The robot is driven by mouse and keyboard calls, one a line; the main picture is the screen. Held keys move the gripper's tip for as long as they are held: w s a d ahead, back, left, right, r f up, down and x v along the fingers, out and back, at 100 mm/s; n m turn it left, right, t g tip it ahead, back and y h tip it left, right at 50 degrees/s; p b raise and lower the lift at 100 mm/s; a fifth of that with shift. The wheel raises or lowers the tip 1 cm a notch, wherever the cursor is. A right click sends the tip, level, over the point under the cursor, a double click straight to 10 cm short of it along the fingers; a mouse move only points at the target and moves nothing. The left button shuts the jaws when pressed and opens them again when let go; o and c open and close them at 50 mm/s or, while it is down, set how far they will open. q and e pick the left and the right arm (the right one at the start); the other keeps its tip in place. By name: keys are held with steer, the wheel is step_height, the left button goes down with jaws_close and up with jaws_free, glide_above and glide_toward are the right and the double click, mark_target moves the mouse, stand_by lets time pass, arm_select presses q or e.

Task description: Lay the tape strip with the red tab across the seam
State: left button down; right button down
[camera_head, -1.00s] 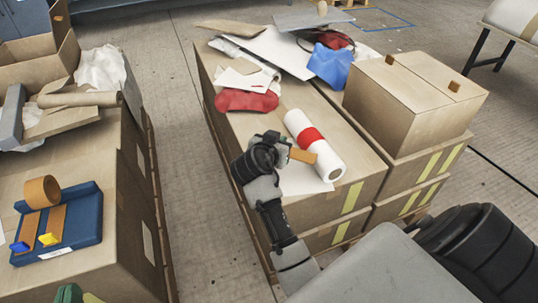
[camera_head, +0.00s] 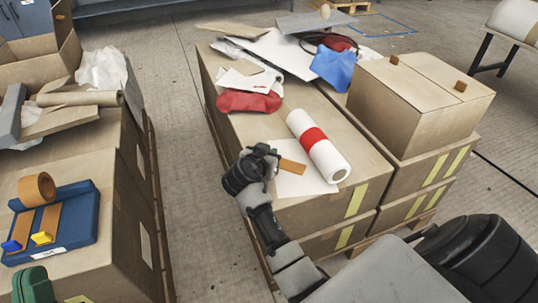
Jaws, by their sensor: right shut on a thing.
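My right gripper (camera_head: 268,156) is shut on a short orange-brown tape strip (camera_head: 292,166), which sticks out to the right of the jaws. A small green patch shows at the jaws; no red tab is visible on the strip. The gripper is over the near end of the middle carton, left of the white roll. On the left carton a blue holder (camera_head: 83,222) carries a tape roll (camera_head: 37,189) and strips with a blue tab (camera_head: 11,246) and a yellow tab (camera_head: 42,237). My left gripper is not in view. I cannot make out the seam.
A white roll with a red band (camera_head: 320,145) and a white sheet (camera_head: 300,183) lie on the middle carton. Red cloth (camera_head: 248,101), blue cloth (camera_head: 336,68) and scraps lie behind. A pale rounded body (camera_head: 515,18) stands at far right. Floor shows between the carton stacks.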

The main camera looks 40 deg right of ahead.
steer(key=shift+f, duration=0.15)
steer(key=c, duration=1.2)
jaws_free()
